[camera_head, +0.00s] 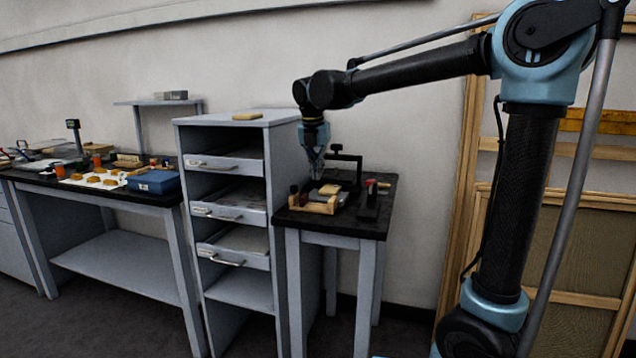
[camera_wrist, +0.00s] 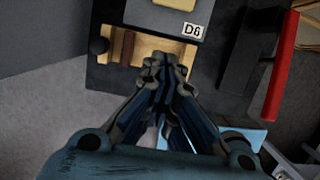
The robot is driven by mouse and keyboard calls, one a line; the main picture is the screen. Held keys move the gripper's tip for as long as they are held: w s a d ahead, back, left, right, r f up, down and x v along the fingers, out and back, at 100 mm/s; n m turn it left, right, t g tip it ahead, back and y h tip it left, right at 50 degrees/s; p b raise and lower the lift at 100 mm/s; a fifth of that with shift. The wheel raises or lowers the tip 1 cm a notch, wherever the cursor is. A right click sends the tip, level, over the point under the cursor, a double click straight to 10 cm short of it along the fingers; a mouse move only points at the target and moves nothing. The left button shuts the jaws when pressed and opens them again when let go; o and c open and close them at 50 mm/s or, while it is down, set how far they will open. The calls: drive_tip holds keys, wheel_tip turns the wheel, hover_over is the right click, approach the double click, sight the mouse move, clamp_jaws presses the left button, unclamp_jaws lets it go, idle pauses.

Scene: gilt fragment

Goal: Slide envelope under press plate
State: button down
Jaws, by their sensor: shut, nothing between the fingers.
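My gripper (camera_head: 316,177) points down over the small dark-topped table, and its fingers are shut with nothing between them. The tray also shows in the head view (camera_head: 312,206). Just beyond it is a grey plate labelled D6 (camera_wrist: 150,15) with a small cream piece (camera_wrist: 176,4) on it; the piece also shows in the head view (camera_head: 330,189). I cannot tell whether this is the envelope. A black press frame (camera_head: 346,158) stands behind; its plate is not clear.
A black block with a red handle (camera_wrist: 283,65) stands to the right on the table. A drawer cabinet (camera_head: 240,200) stands left of the table, with a flat tan piece (camera_head: 247,116) on top. A long workbench (camera_head: 110,195) holds a blue box (camera_head: 154,182). Wooden frames lean at right.

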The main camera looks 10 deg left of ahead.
sight(333, 188)
drive_tip(key=x, duration=0.3)
drive_tip(key=d+x, duration=0.1)
drive_tip(key=x, duration=0.5)
drive_tip(key=shift+d+f, duration=0.15)
drive_tip(key=shift+d, duration=0.1)
drive_tip(key=shift+w+d, duration=0.1)
drive_tip(key=shift+w, duration=1.65)
drive_tip(key=w, duration=0.8)
drive_tip(key=shift+w+d, duration=0.15)
drive_tip(key=shift+d, duration=0.15)
